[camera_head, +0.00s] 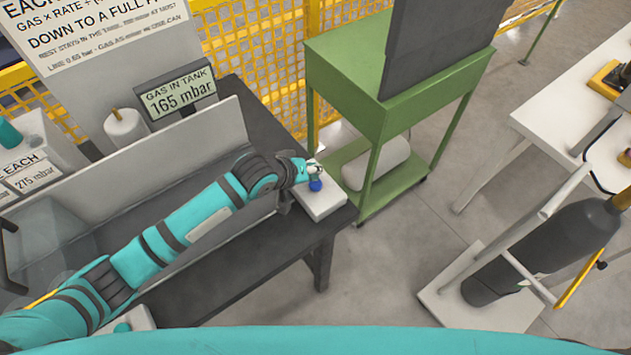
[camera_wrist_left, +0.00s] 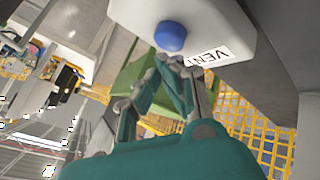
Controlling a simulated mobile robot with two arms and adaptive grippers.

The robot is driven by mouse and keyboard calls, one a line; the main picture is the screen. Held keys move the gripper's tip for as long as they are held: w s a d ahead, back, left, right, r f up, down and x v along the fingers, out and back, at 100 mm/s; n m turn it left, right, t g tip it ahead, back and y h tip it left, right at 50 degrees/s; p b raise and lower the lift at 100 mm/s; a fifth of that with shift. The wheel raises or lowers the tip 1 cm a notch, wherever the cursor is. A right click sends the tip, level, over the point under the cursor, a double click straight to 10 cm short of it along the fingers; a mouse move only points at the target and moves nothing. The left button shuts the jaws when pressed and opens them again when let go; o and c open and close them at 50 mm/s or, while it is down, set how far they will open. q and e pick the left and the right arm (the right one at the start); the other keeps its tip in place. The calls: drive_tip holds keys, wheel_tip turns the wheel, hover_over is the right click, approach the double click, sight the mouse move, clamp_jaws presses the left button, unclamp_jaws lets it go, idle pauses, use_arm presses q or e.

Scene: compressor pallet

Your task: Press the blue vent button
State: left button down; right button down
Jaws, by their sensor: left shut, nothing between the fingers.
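The blue vent button (camera_head: 316,185) sits on a white box (camera_head: 322,204) at the right end of the dark table. In the left wrist view the button (camera_wrist_left: 170,37) is a round blue dome on the white box, beside a "VENT" label (camera_wrist_left: 208,58). My left gripper (camera_head: 315,172) is shut and empty, with its fingertips right at the button. In the wrist view the fingertips (camera_wrist_left: 172,62) lie just at the button's edge; I cannot tell whether they touch it. My right gripper is not in view.
A display (camera_head: 178,92) reads "GAS IN TANK 165 mbar". A green cart (camera_head: 350,75) is just behind the box.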

sight(313, 182)
use_arm(q)
drive_tip(key=shift+f, duration=0.1)
idle(0.3)
drive_tip(key=shift+f, duration=0.3)
drive_tip(key=shift+f, duration=0.75)
idle(0.9)
drive_tip(key=shift+r+p, duration=1.05)
drive_tip(key=shift+r, duration=0.1)
wheel_tip(313, 182, up, 5)
drive_tip(key=p, duration=0.5)
drive_tip(key=shift+p, duration=0.3)
